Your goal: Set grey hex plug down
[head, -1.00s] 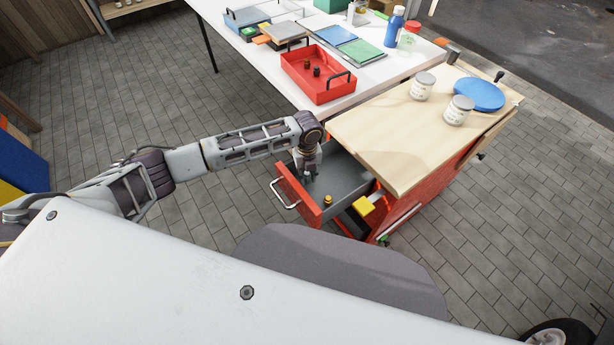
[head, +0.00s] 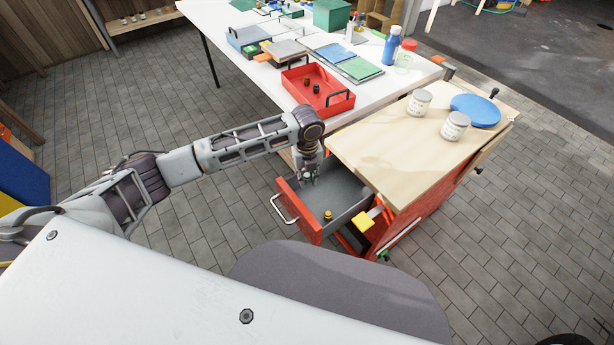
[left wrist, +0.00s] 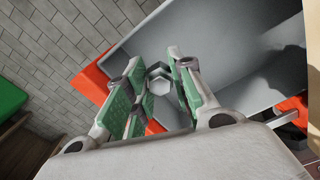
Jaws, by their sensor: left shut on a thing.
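My left gripper (head: 309,180) is over the open red-fronted drawer (head: 298,210), near its left inner side. In the left wrist view the gripper (left wrist: 157,88) has its green-padded fingers closed on the grey hex plug (left wrist: 158,82), whose hexagonal face shows between the fingertips. The grey drawer interior (left wrist: 225,50) lies beyond the plug. I cannot tell the exact gap between plug and drawer floor. In the head view the plug is too small to make out. My right gripper is not in view.
A brass-coloured piece (head: 328,215) stands in the drawer near its front. The wooden bench top (head: 375,150) overhangs the drawer's back right, with two white jars and a blue disc. A red tray (head: 330,104) with dark pieces sits on the white table behind. The drawer floor is mostly clear.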

